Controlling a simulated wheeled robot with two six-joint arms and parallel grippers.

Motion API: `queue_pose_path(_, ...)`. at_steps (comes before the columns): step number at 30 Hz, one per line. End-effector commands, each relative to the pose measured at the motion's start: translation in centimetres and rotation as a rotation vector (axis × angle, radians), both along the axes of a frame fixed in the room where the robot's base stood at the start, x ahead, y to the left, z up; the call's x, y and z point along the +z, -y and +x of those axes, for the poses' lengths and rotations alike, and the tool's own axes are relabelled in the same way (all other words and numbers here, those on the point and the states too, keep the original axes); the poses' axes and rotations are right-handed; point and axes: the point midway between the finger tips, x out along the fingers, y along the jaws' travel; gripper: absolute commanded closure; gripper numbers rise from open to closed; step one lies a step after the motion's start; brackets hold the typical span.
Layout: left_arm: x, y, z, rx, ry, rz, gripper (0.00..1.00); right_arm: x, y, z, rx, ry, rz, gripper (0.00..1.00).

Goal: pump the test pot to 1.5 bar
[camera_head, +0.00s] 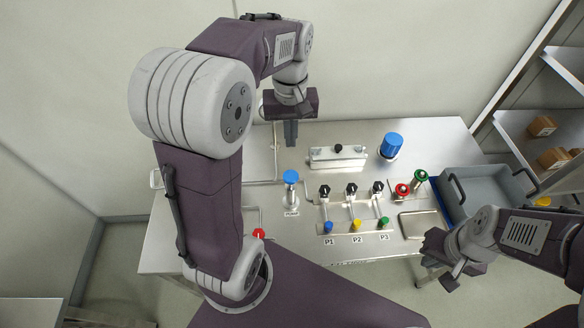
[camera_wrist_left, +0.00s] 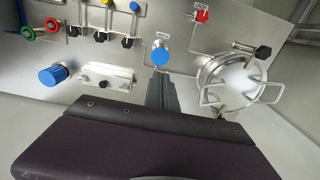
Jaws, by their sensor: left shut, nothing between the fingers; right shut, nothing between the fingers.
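The pump (camera_head: 291,190), with a blue cap and a PUMP label, stands upright on the steel bench; its blue cap (camera_wrist_left: 161,57) also shows in the left wrist view. My left gripper (camera_head: 291,143) is shut and empty, above and behind the pump in the head view. In the left wrist view its closed fingers (camera_wrist_left: 160,82) point towards the blue cap; I cannot tell whether they touch. A round pot with a metal handle frame (camera_wrist_left: 205,95), likely the test pot, is at the right there. My left arm mostly hides it in the head view. My right gripper (camera_head: 451,282) is shut, near the bench's front right.
A red knob (camera_head: 258,233) stands front left. Valves P1 (camera_head: 328,227), P2 (camera_head: 356,225) and P3 (camera_head: 383,223) stand right of the pump. Behind are a metal block (camera_head: 338,158) and blue-topped cylinder (camera_head: 391,146). Red and green wheels (camera_head: 402,190) and a grey tray (camera_head: 485,190) are right.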

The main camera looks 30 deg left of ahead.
Motion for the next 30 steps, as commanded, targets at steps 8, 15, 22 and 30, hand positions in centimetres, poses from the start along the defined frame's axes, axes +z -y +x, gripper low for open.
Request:
queue_pose_path(8, -5.2, 0.0, -0.2, -0.001, -0.007, -0.001, 1.00, 0.2, 0.0, 0.0, 0.000, 0.000, 0.000, 1.00)
queue_pose_path(15, -10.2, 0.0, -0.2, -0.001, -0.006, -0.001, 1.00, 0.6, 0.0, 0.0, 0.000, 0.000, 0.000, 1.00)
queue_pose_path(22, -13.0, 0.0, -0.1, -0.001, -0.002, 0.000, 1.00, 1.0, 0.0, 0.0, 0.000, 0.000, 0.000, 1.00)
queue_pose_path(30, -13.6, 0.0, -0.1, -0.001, 0.000, 0.000, 1.00, 1.0, 0.0, 0.0, 0.000, 0.000, 0.000, 1.00)
